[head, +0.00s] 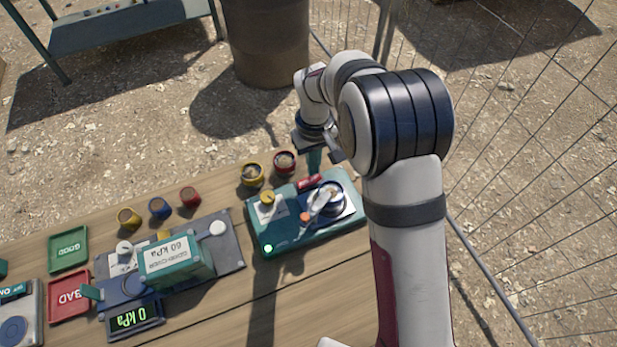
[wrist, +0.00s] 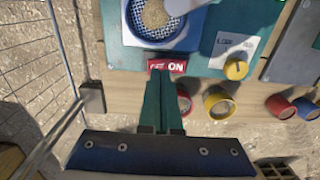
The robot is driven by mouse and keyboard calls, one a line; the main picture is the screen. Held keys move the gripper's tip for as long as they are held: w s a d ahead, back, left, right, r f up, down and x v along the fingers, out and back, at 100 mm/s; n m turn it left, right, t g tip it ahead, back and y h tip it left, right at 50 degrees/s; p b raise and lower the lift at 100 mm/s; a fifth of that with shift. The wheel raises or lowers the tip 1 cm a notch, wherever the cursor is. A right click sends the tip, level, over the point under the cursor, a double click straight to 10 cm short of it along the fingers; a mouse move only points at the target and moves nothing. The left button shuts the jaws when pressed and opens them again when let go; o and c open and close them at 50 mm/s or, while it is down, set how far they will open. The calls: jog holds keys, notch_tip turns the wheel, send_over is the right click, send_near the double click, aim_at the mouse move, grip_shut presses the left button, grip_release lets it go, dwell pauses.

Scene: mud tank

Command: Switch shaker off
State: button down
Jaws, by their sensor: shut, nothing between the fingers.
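The shaker (head: 335,236) is a teal box on the wooden table, with a round sieve (wrist: 155,16) of tan grains on top. A green lamp (head: 268,248) glows at its near left corner. Its red rocker switch (head: 309,182) sits at the far edge; in the wrist view the switch (wrist: 168,67) shows the word ON. My gripper (head: 315,163) is beyond that edge in the head view. In the wrist view its teal fingers (wrist: 164,84) are shut and empty, with tips close below the switch in the picture. I cannot tell whether they touch it.
A yellow knob (wrist: 236,68) sits on the shaker beside a white label. A yellow cup (head: 251,173) and a red cup (head: 284,162) stand close behind the shaker. A 60 kPa press unit (head: 175,262) is to the left. A wire fence (head: 530,150) stands at the right.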

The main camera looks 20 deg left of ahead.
aim_at(315, 179)
jog(key=shift+f, duration=1.2)
dwell(0.5)
notch_tip(315, 179, up, 7)
jog(key=shift+f, duration=0.15)
dwell(0.4)
jog(key=s+d+r+m, duration=0.4)
jog(key=d+r, duration=0.1)
jog(key=d, duration=0.3)
jog(key=s+d+r+m, duration=0.3)
jog(key=s+d+r, duration=0.2)
jog(key=d, duration=0.2)
jog(key=s+d+m+y, duration=0.1)
jog(key=s+d+m, duration=0.2)
jog(key=s, duration=0.4)
jog(key=s+d+m, duration=0.4)
jog(key=s, duration=0.4)
jog(key=shift+s+m+y, duration=0.25)
jog(key=shift+m+y, duration=0.05)
jog(key=shift+y, duration=0.1)
